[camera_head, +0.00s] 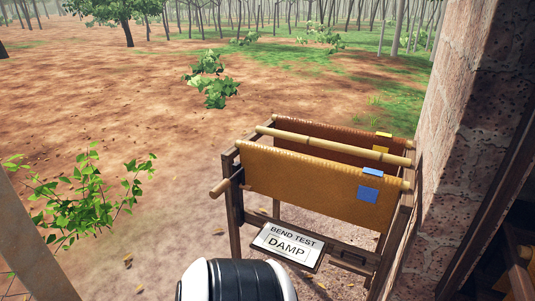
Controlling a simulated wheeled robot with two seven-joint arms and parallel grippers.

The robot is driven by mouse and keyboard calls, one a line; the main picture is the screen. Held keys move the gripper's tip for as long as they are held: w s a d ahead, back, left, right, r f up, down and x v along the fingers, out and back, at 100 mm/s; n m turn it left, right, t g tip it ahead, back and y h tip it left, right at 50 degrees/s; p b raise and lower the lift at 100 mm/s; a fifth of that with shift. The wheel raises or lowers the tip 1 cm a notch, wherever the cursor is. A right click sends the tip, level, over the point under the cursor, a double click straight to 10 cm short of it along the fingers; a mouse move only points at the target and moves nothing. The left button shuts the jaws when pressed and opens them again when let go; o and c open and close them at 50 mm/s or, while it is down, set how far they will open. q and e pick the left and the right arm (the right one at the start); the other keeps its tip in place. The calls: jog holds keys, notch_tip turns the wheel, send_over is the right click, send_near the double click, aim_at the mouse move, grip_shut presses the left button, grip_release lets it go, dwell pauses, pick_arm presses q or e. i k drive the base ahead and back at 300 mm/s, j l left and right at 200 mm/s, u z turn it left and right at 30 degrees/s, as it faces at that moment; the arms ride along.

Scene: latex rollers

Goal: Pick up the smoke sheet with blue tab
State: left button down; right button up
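A tan-orange smoke sheet (300,178) hangs over the front pole of a wooden rack (234,205). It carries a blue tab (369,194) near its right end, folded over the top edge. A darker brown sheet (320,136) hangs on the rear pole and carries a yellow tab (381,150). The front sheet and a bare middle pole (330,143) hide part of the brown sheet. Neither of my grippers is in view.
A sign (288,247) reading "BEND TEST DAMP" is at the rack's lower front. A brick wall (470,130) stands close on the right. A leafy plant (95,205) is at left. Bare earth (120,90) lies open beyond. A black-and-white rounded part of mine shows at the bottom.

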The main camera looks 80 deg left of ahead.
aim_at(366, 197)
jog(key=u, duration=2.1)
jog(key=j+z, duration=0.25)
jog(key=j, duration=0.5)
jog(key=j+z, duration=0.25)
jog(key=j, duration=0.5)
